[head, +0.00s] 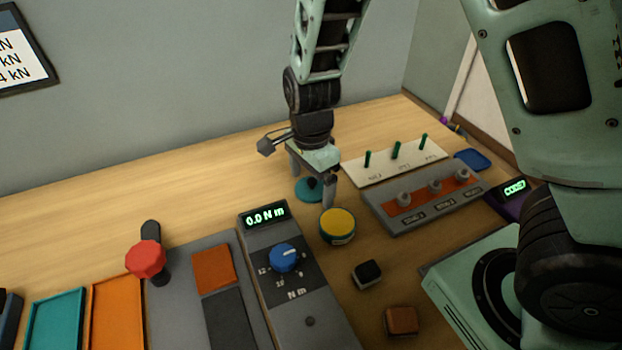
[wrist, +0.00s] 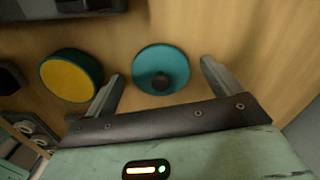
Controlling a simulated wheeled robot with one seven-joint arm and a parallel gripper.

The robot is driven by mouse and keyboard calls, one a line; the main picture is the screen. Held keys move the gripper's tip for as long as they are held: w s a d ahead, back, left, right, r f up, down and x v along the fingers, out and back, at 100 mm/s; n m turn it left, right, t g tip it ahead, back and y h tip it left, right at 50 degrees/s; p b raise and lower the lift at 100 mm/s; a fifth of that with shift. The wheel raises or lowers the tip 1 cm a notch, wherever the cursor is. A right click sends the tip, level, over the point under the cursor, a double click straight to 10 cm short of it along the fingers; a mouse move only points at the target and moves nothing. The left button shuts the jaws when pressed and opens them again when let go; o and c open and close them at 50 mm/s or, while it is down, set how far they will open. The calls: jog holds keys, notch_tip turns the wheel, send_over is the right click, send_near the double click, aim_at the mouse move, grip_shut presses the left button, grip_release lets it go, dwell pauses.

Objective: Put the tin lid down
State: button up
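The tin lid (head: 303,193) is a teal disc with a dark knob. It appears to lie flat on the wooden bench, behind the tin. In the wrist view the lid (wrist: 150,57) is seen from above, whole. My gripper (head: 312,190) is open over the lid, with one finger on each side of the knob and a clear gap to it. In the wrist view the fingers of my gripper (wrist: 162,72) are wide apart with nothing held between them. The tin (head: 337,226), yellow on top with a teal side, stands nearby; it also shows in the wrist view (wrist: 72,75).
A torque meter (head: 310,321) reading 0.0 N m stands in front of the tin. A grey switch panel (head: 400,222) and a cream board with green pegs (head: 393,165) are to the right. A black cube (head: 367,274) lies nearby. Bench left of my gripper is clear.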

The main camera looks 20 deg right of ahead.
aim_at(311, 180)
jog(key=shift+r, duration=0.15)
notch_tip(311, 180, up, 11)
jog(key=p, duration=0.2)
jog(key=s+a+r+n, duration=0.1)
jog(key=s+a+n, duration=0.2)
jog(key=s+n, duration=0.7)
jog(key=s+a+r+n, duration=0.2)
jog(key=s+a+n, duration=0.1)
jog(key=s+n, duration=0.7)
jog(key=n, duration=0.3)
jog(key=shift+y, duration=0.3)
